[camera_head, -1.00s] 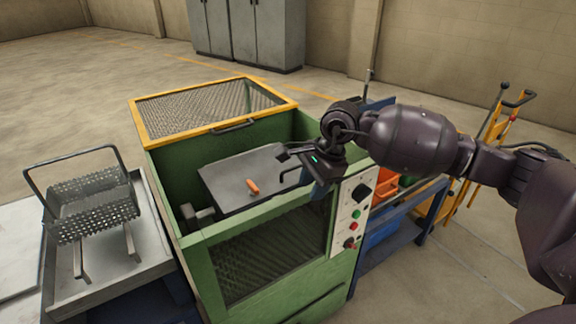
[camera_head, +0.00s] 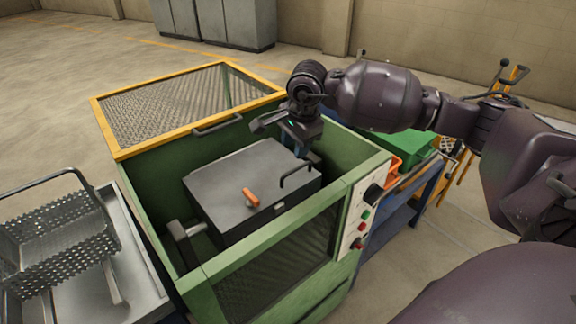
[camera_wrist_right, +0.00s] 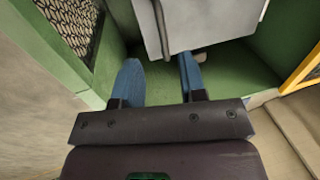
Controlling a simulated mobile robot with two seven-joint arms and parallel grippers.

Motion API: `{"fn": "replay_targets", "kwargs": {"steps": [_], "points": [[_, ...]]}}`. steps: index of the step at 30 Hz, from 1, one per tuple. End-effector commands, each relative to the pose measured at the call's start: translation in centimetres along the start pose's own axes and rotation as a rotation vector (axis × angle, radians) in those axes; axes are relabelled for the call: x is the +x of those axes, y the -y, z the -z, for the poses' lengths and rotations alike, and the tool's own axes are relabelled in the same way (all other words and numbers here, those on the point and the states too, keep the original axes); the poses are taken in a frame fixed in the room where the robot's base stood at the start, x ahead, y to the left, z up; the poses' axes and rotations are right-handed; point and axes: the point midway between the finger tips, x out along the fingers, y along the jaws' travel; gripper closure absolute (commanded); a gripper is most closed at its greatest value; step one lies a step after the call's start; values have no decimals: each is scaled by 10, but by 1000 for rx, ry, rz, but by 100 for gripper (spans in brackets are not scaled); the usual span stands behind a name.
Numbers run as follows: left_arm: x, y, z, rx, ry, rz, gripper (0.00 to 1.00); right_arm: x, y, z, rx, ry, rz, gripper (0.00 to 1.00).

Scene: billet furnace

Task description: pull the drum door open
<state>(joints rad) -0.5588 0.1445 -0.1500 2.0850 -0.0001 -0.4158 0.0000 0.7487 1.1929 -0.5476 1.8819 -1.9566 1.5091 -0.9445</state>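The drum (camera_head: 225,215) is a grey box inside the open green machine. Its door (camera_head: 235,180) is the flat grey upper face, with an orange latch (camera_head: 251,197) and a dark bar handle (camera_head: 297,178) near its right edge. The door lies flush, with no gap visible. My right gripper (camera_head: 292,140) is above the machine, just behind the drum and apart from the handle. In the right wrist view, its two blue fingers (camera_wrist_right: 160,75) are spread with nothing between them; the grey drum is beyond them. My left gripper is not in view.
A raised yellow-framed mesh lid (camera_head: 190,105) stands behind the opening. The green machine's rim (camera_head: 365,165) and control panel (camera_head: 362,215) border the right. A perforated basket (camera_head: 60,250) sits on a metal tray at left. A blue cart with a green bin (camera_head: 400,145) stands right.

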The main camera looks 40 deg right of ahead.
Motion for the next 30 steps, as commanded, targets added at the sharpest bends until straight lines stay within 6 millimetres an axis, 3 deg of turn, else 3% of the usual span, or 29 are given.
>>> {"fn": "replay_targets", "kwargs": {"steps": [6, 13, 19, 28, 30], "points": [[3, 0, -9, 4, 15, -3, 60, 44, -1, -1, 1, 3, -7, 62], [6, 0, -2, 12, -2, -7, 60, 74, -1, -1, 0, 3, -5, 62], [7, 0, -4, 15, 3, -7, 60, 85, 0, 0, 0, 1, -2, 62], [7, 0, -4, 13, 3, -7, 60, 86, 0, 0, 0, 1, -1, 62], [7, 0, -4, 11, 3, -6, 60, 86, 0, 0, 0, 1, -1, 71]]}}
